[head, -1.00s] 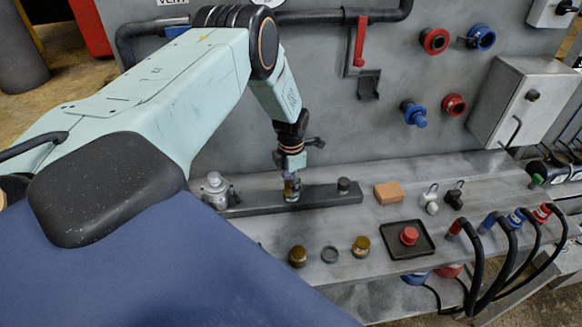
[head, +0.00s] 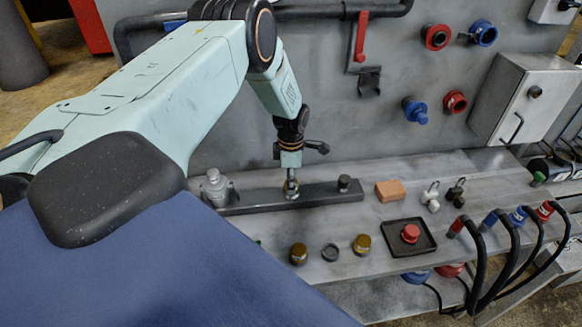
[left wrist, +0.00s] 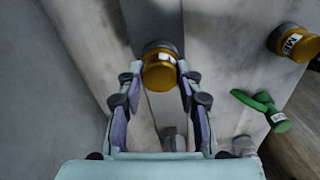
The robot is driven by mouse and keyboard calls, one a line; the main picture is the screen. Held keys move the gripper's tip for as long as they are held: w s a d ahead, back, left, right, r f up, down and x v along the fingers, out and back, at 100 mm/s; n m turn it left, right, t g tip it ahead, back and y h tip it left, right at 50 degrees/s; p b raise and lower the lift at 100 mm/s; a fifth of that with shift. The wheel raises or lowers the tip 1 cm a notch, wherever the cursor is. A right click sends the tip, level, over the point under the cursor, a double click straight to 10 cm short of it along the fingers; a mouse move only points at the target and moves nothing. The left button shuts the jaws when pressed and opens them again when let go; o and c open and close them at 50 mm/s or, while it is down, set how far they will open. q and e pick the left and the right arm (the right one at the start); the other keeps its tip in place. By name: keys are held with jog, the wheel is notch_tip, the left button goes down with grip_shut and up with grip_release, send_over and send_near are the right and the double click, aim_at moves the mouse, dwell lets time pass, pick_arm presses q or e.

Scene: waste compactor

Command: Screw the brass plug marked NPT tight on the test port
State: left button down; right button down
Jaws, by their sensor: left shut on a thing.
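A brass plug (left wrist: 160,72) with a small white label stands between the fingertips of my left gripper (left wrist: 158,84) in the left wrist view. The label's letters are too small to read. In the head view my left gripper (head: 291,181) points down at the dark bar (head: 325,190) on the bench and is shut on the plug. The plug is at the bar's top near its middle. The fingers hide the test port under it, so I cannot tell how far the thread is in. My right gripper is not in view.
An orange block (head: 390,190) and a black tray (head: 429,246) with a red knob are right.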

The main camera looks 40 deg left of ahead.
pick_arm(q)
jog(key=shift+f+m+b, duration=0.1)
jog(key=shift+m+b, duration=0.3)
jog(key=shift+m, duration=2.1)
jog(key=m+b, duration=0.1)
jog(key=m, duration=0.2)
jog(key=shift+b, duration=0.3)
jog(key=shift+m, duration=1.1)
